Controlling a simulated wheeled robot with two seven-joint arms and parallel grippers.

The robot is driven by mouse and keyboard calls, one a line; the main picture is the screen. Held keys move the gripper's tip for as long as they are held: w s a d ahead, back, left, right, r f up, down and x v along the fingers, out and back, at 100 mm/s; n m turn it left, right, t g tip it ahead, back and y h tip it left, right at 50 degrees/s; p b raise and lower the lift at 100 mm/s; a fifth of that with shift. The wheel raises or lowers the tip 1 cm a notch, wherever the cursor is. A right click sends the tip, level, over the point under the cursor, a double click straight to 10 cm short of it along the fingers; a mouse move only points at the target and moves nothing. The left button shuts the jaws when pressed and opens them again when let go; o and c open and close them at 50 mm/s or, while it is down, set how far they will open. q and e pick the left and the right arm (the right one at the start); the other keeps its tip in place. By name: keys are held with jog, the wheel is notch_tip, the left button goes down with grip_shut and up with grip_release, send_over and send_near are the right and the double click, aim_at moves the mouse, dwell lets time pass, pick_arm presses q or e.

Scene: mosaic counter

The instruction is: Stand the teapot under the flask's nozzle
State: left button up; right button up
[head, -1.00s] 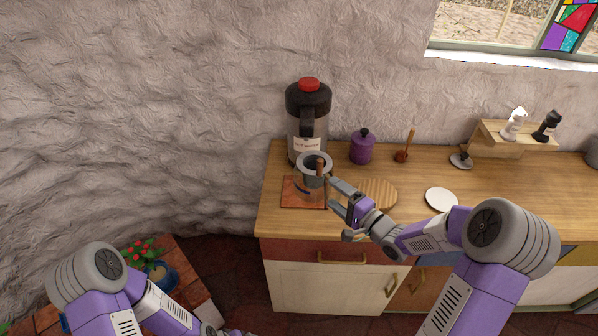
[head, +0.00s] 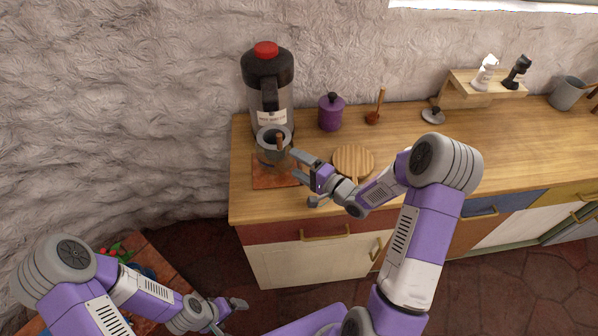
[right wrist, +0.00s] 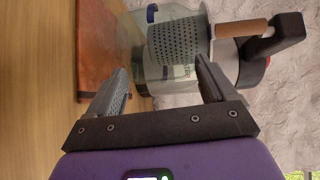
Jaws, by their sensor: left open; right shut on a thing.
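The teapot (head: 273,156) is clear glass with a grey rim, a perforated strainer (right wrist: 178,42) inside and a wooden handle piece (head: 280,141). It is upright, close in front of the flask (head: 262,77), which is steel and black with a red top. The flask's black nozzle (head: 268,96) juts out just above and behind the teapot's rim; exact alignment is hard to tell. My right gripper (head: 303,178) is at the teapot's right side, shut on it; the grasped part is unclear. My left gripper (head: 229,315) is open and empty, low in front of the counter.
A brown square mat (head: 262,181) lies below the teapot. A round striped wooden board (head: 353,160), a purple jar (head: 331,112) and a wooden-handled tool (head: 376,110) are to the right. The counter's right half is mostly clear.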

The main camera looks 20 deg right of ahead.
jog(key=shift+f, duration=1.2)
jog(key=shift+f+b, duration=0.15)
jog(key=shift+b, duration=0.2)
jog(key=o, duration=1.1)
jog(key=shift+f, duration=0.1)
jog(key=shift+c, duration=0.2)
jog(key=shift+s+d, duration=0.1)
jog(key=shift+s, duration=0.05)
jog(key=p+v, duration=0.1)
jog(key=v, duration=1)
jog(key=shift+s+d, duration=0.1)
jog(key=shift+s, duration=0.2)
